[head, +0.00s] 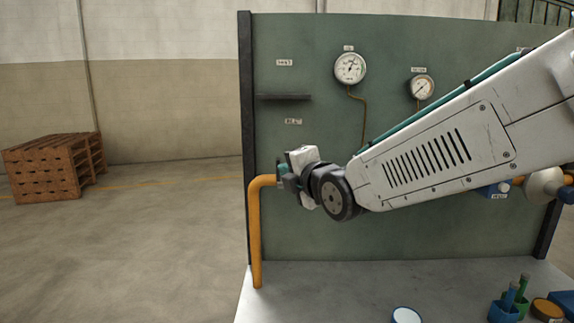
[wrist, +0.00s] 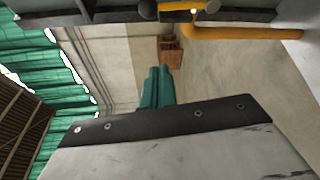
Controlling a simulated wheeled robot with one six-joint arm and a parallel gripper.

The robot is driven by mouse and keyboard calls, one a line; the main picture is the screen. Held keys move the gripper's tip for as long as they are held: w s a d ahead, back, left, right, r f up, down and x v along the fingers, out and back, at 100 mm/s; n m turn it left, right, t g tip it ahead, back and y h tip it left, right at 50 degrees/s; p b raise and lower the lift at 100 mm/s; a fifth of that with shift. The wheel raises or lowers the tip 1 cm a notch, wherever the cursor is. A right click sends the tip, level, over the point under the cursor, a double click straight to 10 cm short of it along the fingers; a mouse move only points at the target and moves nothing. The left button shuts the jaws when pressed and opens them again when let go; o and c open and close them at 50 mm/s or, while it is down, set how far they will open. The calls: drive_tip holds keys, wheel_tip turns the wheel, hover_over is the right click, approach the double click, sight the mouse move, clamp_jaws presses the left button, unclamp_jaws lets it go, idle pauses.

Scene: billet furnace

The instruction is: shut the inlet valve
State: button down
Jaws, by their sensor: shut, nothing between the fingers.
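My gripper (head: 283,170) is shut and empty, in front of the left part of the green panel, close to the upper bend of a yellow pipe (head: 256,225). Its teal fingers (wrist: 156,88) are together in the wrist view. The yellow pipe also runs along the top right of the wrist view (wrist: 240,33), with a grey rounded fitting (wrist: 206,16) near its end. I cannot pick out the inlet valve for sure; my gripper and forearm hide much of the pipe run. A blue part (head: 492,189) with a small label shows just below my forearm at the right.
The green panel (head: 310,225) carries two round gauges (head: 350,67) (head: 422,88), a small dark shelf (head: 285,97) and labels too small to read. Wooden pallets (head: 52,167) stand far left, with open floor between.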

drive_tip(key=x, duration=1)
drive_tip(key=shift+w+d+r, duration=0.1)
drive_tip(key=shift+d+r, duration=0.1)
drive_tip(key=shift+d, duration=0.5)
drive_tip(key=shift+d+r, duration=0.25)
drive_tip(key=shift+d, duration=0.4)
drive_tip(key=shift+w+d+r, duration=0.1)
drive_tip(key=shift+d+r, duration=0.1)
drive_tip(key=shift+d, duration=0.5)
